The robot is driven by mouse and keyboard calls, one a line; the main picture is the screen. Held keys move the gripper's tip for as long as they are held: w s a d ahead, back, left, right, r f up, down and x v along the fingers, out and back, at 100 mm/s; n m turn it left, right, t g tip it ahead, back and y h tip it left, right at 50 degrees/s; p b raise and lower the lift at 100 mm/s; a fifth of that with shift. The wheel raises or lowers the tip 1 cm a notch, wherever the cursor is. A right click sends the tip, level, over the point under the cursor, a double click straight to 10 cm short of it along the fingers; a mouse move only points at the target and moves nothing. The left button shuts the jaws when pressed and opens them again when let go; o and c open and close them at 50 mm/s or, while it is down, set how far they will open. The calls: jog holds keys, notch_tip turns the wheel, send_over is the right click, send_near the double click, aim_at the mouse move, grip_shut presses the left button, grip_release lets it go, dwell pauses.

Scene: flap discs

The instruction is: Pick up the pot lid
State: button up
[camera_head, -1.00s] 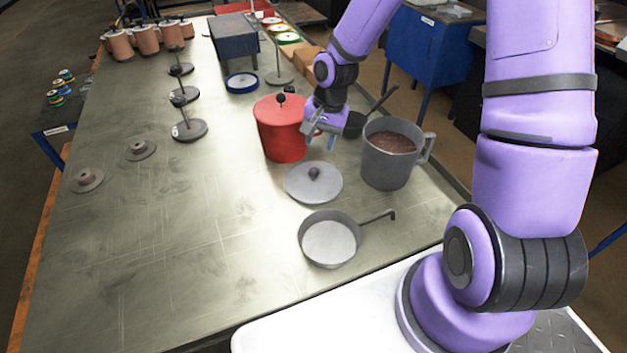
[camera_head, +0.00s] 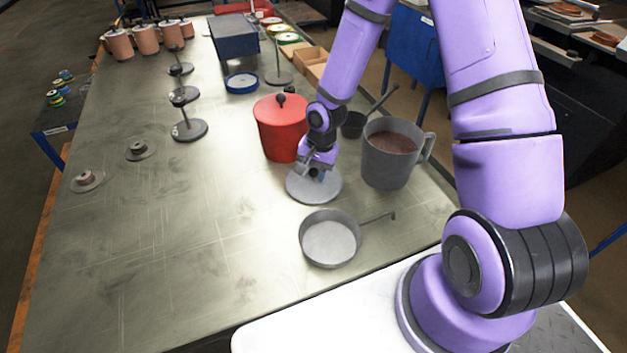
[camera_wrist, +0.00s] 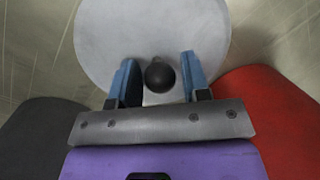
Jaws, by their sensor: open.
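The pot lid (camera_head: 307,191) is a round grey disc with a dark ball knob, lying flat on the table between the red pot and the grey pan. It also shows in the wrist view (camera_wrist: 150,30), with its black knob (camera_wrist: 159,75) near the middle. My gripper (camera_head: 318,176) is over the lid in the head view and hides its knob. In the wrist view my gripper (camera_wrist: 158,80) is open, with one blue fingertip on each side of the knob and a gap on both sides.
A red lidded pot (camera_head: 281,128) stands close behind the lid. A large grey mug (camera_head: 388,160) with brown contents stands to the right. A small grey pan (camera_head: 329,240) lies in front.

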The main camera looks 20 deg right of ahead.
jog(key=shift+f, duration=0.15)
jog(key=c, duration=0.7)
